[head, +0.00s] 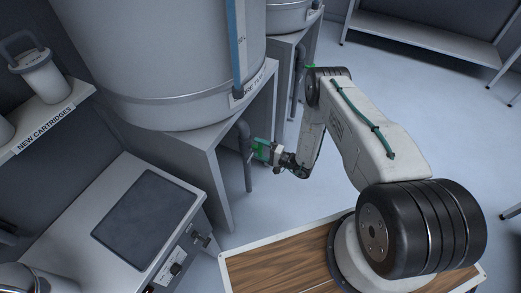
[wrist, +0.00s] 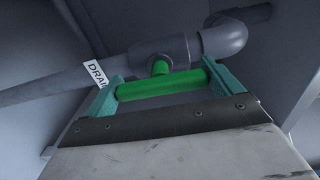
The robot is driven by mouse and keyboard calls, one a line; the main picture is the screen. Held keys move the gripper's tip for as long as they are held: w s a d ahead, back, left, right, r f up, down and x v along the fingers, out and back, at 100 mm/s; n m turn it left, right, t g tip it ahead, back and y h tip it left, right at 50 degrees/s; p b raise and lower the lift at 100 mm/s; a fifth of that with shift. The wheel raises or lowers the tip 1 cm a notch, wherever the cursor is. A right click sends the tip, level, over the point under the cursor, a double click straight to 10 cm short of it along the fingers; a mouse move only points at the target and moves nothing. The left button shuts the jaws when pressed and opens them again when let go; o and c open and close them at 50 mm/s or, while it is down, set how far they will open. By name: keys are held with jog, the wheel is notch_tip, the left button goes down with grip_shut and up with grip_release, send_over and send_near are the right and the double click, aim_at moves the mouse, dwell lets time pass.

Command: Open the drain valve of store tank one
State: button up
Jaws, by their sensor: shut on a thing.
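The grey store tank (head: 165,60) stands on a grey stand at upper left in the head view; its label (head: 247,90) is too small and partly cut to read surely. A grey drain pipe (head: 243,135) comes down beside the stand. In the wrist view the pipe (wrist: 60,84) carries a tag (wrist: 95,73) reading "DRAI", partly hidden. The valve's green bar handle (wrist: 150,89) sits on a short green stem and looks roughly in line with the pipe. My gripper (wrist: 161,86) is shut on the handle, one teal finger at each end. My gripper (head: 262,151) shows small in the head view.
A grey bench (head: 190,189) with a dark panel and front knobs stands at lower left. A shelf marked "NEW CARTRIDGES" (head: 18,146) holds a cartridge (head: 42,80). A second tank (head: 288,16) stands behind. The floor (head: 420,120) to the right is clear, with a rack at the back.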

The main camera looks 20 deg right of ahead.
jog(key=shift+s, duration=0.1)
dwell(0.3)
jog(key=o, duration=0.7)
jog(key=shift+d, duration=0.1)
jog(key=v, duration=0.7)
jog(key=shift+s+d, duration=0.25)
jog(key=shift+s, duration=0.05)
